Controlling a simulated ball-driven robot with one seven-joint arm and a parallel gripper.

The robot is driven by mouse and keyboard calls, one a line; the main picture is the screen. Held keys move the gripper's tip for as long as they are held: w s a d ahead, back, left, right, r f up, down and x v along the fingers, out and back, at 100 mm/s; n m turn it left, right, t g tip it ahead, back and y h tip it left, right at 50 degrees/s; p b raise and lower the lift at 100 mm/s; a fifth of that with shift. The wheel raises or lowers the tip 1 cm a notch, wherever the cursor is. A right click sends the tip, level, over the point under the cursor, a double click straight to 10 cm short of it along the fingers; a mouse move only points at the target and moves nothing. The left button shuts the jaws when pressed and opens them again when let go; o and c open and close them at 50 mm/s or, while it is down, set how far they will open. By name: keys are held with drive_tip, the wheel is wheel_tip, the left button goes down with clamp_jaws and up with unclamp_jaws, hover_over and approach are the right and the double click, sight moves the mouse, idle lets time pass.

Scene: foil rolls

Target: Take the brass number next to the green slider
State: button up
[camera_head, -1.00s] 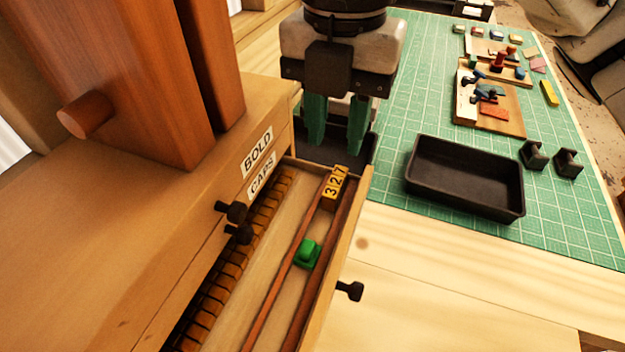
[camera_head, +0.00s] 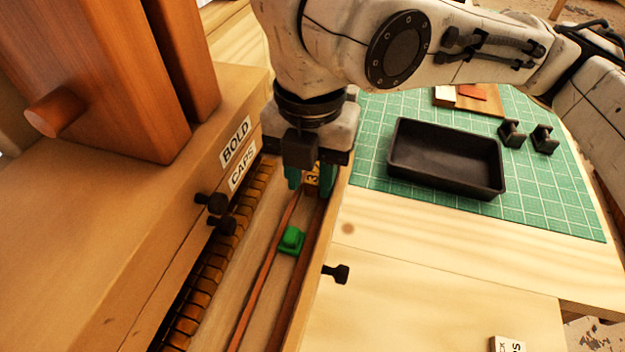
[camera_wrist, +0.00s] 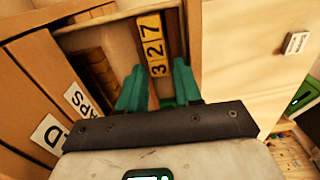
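The brass number block (camera_head: 312,175), yellow with black digits, sits between the rails of the open drawer. In the wrist view my gripper (camera_wrist: 158,84) is open, one finger on each side of the number's near end. Contact with the number cannot be told.
The drawer's left channel holds a row of brown blocks (camera_head: 208,277). A black tray (camera_head: 445,158) stands on the green mat (camera_head: 560,195), with two dark weights (camera_head: 512,133) beside it. The cabinet (camera_head: 120,235) rises to the left of the drawer.

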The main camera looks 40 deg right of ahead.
clamp_jaws()
drive_tip(key=shift+r, duration=0.1)
idle(0.3)
